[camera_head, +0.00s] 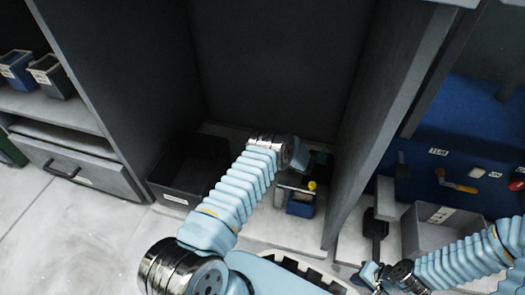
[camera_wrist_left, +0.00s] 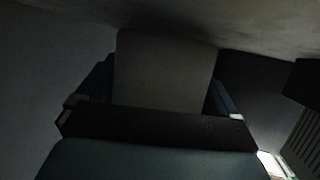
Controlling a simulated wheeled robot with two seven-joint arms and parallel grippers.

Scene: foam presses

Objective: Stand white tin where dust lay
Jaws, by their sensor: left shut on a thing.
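My left arm reaches into the dark open bay, with its gripper (camera_head: 300,168) near the back. In the left wrist view a pale, flat-faced thing (camera_wrist_left: 165,70) stands between the dark blue fingers, and the gripper is shut on it. It may be the white tin, but the view is too dark to tell. No dust can be made out. My right gripper (camera_head: 376,277) is low at the right, by the front of the neighbouring bay; its fingers are too small and dark to read.
A black open bin (camera_head: 165,187) stands left in the bay. A small blue container (camera_head: 300,207) and a yellow knob (camera_head: 312,185) are just below my left gripper. A grey bin (camera_head: 420,235) stands right of the divider (camera_head: 375,120). Small bins (camera_head: 50,77) sit on the left shelf.

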